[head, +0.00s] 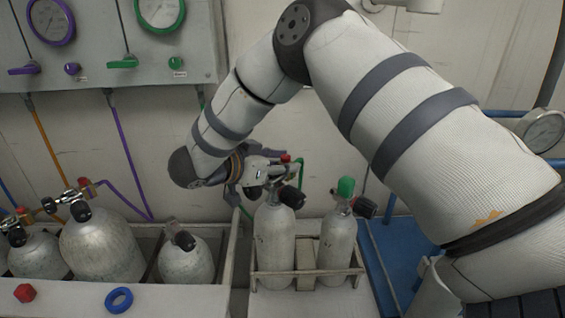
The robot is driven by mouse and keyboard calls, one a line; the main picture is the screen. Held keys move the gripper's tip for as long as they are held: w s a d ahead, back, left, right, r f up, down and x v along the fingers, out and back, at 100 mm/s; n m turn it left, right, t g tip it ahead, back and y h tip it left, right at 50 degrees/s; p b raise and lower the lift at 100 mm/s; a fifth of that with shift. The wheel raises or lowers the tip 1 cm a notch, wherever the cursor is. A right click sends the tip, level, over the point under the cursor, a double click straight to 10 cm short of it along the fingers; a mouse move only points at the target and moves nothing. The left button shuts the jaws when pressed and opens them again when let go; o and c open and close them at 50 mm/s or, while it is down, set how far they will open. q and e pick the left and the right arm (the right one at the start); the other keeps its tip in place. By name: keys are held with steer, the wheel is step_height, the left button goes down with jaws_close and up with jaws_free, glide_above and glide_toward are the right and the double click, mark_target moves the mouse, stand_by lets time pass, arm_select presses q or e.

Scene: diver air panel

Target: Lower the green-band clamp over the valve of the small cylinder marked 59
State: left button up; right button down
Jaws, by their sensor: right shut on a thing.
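My right gripper (262,180) reaches in from the right on a long arm and is shut on the clamp (286,171). The clamp has a red knob on top and a green hose beside it, and is partly hidden by the gripper. It is just above the black-knobbed valve of a small grey cylinder (274,245); I cannot tell whether they touch. A second small cylinder (336,248) with a green top and a black knob stands to its right in the same rack. No number 59 is readable. My left gripper is out of view.
The rack (306,272) has a low front rail. A trough (150,298) at left holds several larger cylinders; a red piece (25,293) and a blue ring (119,300) are on its front. A gauge panel (110,45) is on the wall. A blue surface (395,250) is at right.

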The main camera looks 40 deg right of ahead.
steer(key=shift+f, duration=0.25)
steer(key=c, duration=1.1)
jaws_free()
steer(key=shift+f, duration=0.1)
steer(key=v, duration=1.2)
steer(key=shift+w, duration=0.1)
